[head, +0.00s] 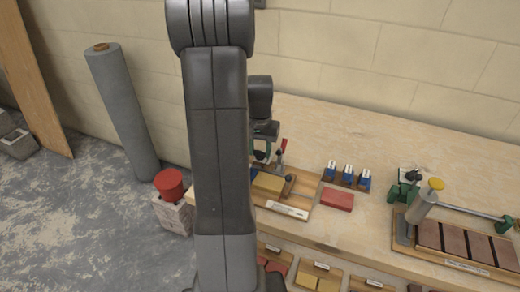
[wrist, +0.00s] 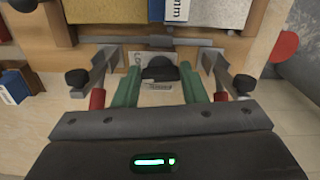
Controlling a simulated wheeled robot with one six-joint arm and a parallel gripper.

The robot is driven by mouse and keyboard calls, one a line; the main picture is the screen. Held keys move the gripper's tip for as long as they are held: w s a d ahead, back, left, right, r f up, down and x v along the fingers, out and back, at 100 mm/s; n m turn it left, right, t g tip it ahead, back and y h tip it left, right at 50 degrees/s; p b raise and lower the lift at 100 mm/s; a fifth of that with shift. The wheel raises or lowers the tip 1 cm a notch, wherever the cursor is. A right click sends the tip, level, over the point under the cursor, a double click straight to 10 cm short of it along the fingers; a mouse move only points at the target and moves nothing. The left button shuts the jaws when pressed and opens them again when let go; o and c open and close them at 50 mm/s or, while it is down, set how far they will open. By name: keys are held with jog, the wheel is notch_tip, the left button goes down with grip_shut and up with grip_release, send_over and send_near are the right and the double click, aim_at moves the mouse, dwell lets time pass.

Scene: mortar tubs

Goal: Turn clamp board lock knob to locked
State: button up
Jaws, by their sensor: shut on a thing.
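The lock knob (wrist: 160,72) is a black knob in the middle of the wrist view. It sits at the edge of the wooden clamp board (wrist: 95,52), with a partly hidden white label beside it. My gripper (wrist: 160,77) has green fingers, one on each side of the knob, and is shut on it. I cannot read which way the knob is turned. Two toggle clamps with red handles (wrist: 97,98) (wrist: 219,97) flank the fingers. In the head view the clamp board (head: 306,190) lies on the bench, and my arm hides part of it.
A yellow block (head: 268,183) lies on the board. A red block (head: 337,200) and several blue-and-white items (head: 347,172) are to its right. A wooden tray (head: 405,240) with brown bricks lies farther right. The bench (head: 400,150) is clear toward the wall.

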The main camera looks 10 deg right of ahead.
aim_at(259, 152)
jog(key=shift+w+r+m, duration=0.1)
jog(key=shift+m, duration=0.5)
jog(key=o, duration=1)
notch_tip(259, 152, up, 14)
notch_tip(259, 152, down, 14)
jog(key=shift+f, duration=0.1)
dwell(0.7)
